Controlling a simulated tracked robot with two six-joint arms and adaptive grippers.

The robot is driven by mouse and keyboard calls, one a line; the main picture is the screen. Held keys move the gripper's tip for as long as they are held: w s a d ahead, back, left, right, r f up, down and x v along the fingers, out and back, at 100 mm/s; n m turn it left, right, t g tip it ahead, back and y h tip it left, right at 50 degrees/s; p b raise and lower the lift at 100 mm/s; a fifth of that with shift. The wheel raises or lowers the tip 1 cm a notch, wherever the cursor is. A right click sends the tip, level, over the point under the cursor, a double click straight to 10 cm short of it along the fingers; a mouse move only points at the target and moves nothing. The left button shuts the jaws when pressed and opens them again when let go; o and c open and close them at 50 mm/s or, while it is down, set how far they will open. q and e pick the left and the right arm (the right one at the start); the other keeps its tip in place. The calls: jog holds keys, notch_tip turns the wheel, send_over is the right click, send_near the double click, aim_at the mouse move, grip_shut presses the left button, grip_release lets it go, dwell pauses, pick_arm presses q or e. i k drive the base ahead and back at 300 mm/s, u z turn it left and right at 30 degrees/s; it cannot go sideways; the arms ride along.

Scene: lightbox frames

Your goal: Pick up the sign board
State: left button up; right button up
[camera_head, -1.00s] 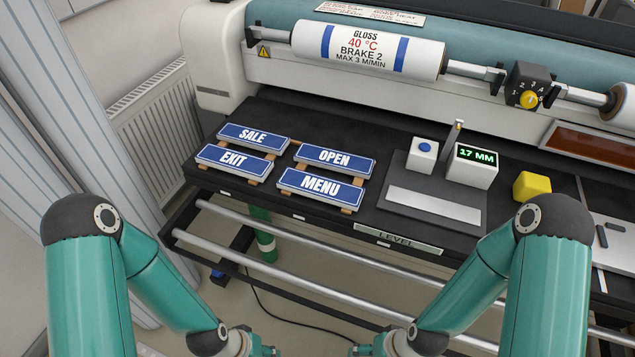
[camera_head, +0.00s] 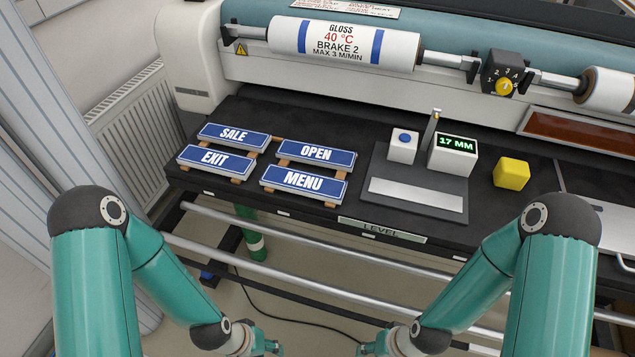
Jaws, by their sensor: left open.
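Several blue sign boards with white letters lie on wooden strips at the left of the black bench. They read SALE (camera_head: 234,136), EXIT (camera_head: 214,159), OPEN (camera_head: 317,154) and MENU (camera_head: 304,182). My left gripper (camera_head: 272,347) is at the bottom edge of the view, open and empty, below and apart from the boards. My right gripper (camera_head: 370,347) is also at the bottom edge, apart from the boards. It is small and partly cut off, so its jaws cannot be read.
A laminator with a white GLOSS roll (camera_head: 343,42) stands behind the bench. Right of the boards are a grey plate (camera_head: 418,193), a 17 MM display block (camera_head: 453,152) and a yellow block (camera_head: 511,173). Metal rails (camera_head: 330,262) run below the bench's front edge, between it and my grippers.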

aim_at(303, 183)
jog(key=u, duration=0.45)
jog(key=i, duration=0.2)
jog(key=z, duration=2.5)
jog(key=k, duration=1.45)
jog(key=u, duration=0.95)
jog(key=i, duration=1.1)
jog(key=u, duration=0.05)
